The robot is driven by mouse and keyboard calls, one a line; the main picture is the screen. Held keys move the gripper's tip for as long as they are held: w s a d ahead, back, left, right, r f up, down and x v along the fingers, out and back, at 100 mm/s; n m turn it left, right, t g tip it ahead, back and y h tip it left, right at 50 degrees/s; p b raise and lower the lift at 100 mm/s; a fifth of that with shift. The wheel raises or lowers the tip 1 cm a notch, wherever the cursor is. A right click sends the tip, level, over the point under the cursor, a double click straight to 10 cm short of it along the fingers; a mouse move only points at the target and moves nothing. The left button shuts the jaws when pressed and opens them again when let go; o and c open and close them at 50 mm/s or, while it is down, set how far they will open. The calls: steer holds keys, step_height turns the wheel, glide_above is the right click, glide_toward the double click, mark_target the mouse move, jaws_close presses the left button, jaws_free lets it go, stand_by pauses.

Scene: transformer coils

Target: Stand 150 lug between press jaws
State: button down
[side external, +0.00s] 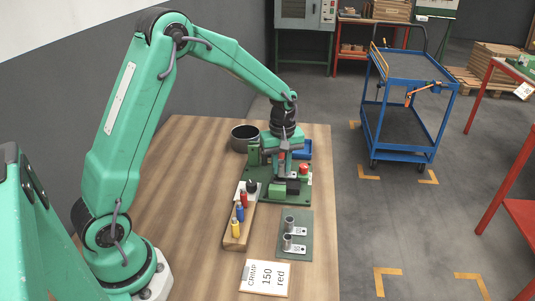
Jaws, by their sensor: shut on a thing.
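My gripper (283,172) points down over the press, just above its dark jaws (286,187). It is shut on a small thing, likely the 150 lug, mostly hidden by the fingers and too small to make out. The press has a green base plate (264,172). I cannot tell whether the held thing touches the jaws. Two grey lugs, one farther back (289,223) and one nearer (287,242), are on a green mat (302,256) in front of the press. A card (265,278) reads "CRIMP 150 red".
A wooden rack (233,242) holds red (243,199), blue (240,212) and yellow (235,228) pieces left of the mat. A red knob (304,169) is right of the jaws. The table's left side is clear.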

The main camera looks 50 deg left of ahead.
steer(key=shift+f, duration=1)
stand_by(0.8)
steer(key=c, duration=0.8)
jaws_free()
steer(key=shift+o, duration=0.2)
steer(key=shift+r, duration=0.1)
steer(key=shift+r, duration=2.4)
